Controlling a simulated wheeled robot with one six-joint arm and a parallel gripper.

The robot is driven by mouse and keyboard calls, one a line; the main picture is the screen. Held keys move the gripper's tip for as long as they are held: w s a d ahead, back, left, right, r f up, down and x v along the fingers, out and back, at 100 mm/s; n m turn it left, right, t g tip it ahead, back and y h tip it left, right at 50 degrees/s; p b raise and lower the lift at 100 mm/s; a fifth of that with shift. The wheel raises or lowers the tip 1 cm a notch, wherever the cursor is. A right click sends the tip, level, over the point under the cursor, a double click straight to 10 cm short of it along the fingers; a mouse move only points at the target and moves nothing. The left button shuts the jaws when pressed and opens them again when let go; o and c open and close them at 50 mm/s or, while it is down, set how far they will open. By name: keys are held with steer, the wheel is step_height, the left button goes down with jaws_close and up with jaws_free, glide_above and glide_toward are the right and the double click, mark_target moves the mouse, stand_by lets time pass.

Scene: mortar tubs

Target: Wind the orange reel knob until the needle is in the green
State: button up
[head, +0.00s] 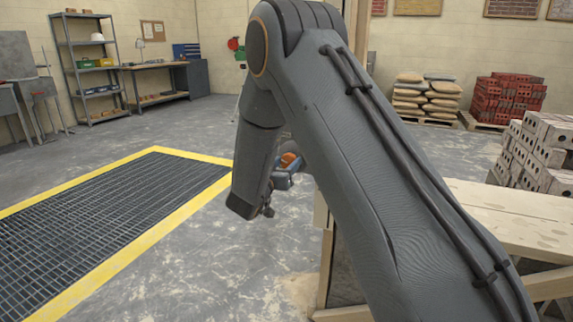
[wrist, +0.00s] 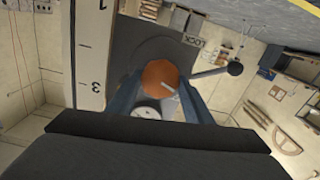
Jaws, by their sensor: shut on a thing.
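The orange reel knob (wrist: 158,74) is in the middle of the wrist view, with a pale mark on its lower right. My gripper (wrist: 160,88) has its two blue fingers on either side of the knob, shut on it. A white round face (wrist: 147,109), perhaps the dial, shows partly between the fingers below the knob. I cannot make out a needle or a green zone. In the head view a bit of the orange knob (head: 288,160) shows at my gripper (head: 284,178), mostly hidden behind my arm.
In the wrist view a dark plate (wrist: 140,35) marked LOCK lies behind the knob. A lever with a black ball (wrist: 235,68) juts out to the right. A numbered white board (wrist: 88,50) stands left. In the head view a yellow-edged floor grate (head: 110,220) lies left.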

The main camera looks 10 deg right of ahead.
steer(key=m, duration=0.4)
steer(key=shift+s+m, duration=0.1)
steer(key=shift+m, duration=0.3)
steer(key=o, duration=1)
steer(key=shift+o, duration=0.2)
steer(key=v, duration=0.7)
steer(key=shift+s+a, duration=0.2)
steer(key=shift+s, duration=0.1)
